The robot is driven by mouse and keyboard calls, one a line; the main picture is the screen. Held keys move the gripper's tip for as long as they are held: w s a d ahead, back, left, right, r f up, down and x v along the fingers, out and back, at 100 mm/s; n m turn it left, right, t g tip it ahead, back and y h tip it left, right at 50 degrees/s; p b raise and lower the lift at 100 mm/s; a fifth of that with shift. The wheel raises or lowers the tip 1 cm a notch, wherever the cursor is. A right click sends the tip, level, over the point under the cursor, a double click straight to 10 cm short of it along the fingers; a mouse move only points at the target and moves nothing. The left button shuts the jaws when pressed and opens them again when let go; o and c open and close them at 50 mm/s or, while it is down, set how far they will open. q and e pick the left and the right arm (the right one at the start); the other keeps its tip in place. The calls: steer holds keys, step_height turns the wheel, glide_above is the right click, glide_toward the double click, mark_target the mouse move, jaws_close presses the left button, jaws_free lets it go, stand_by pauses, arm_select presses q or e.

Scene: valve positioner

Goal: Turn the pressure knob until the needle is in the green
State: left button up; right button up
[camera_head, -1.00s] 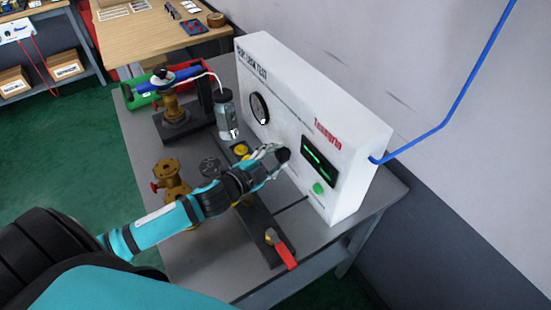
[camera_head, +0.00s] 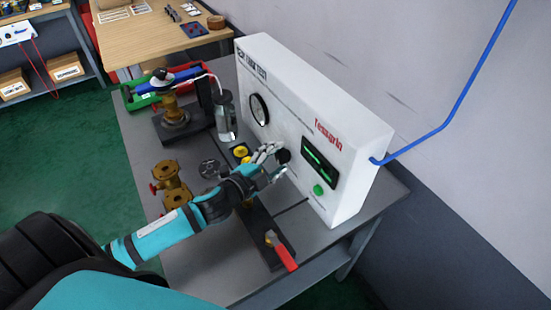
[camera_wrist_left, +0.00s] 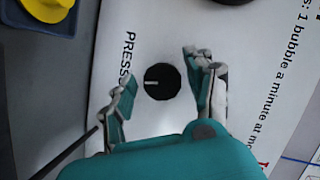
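The black pressure knob (camera_head: 284,156) is on the front of the white test box (camera_head: 350,190). In the left wrist view the knob (camera_wrist_left: 162,81) shows a pale pointer line aimed left, towards the printed word "PRESS". My left gripper (camera_head: 275,165) is open in front of the knob. In the left wrist view its fingers (camera_wrist_left: 160,88) stand on both sides of the knob, with a gap on each side. The round gauge (camera_head: 260,109) is on the same panel, left of the knob; its needle and green zone are too small to read. My right gripper is not in view.
A dark display with green marks (camera_head: 319,163) and a green button (camera_head: 318,189) are right of the knob. A blue hose (camera_head: 440,125) leaves the box's right side.

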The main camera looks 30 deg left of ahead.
arm_select(q)
steer(key=shift+o, duration=0.2)
steer(key=v, duration=1.2)
steer(key=shift+r, duration=0.1)
stand_by(0.3)
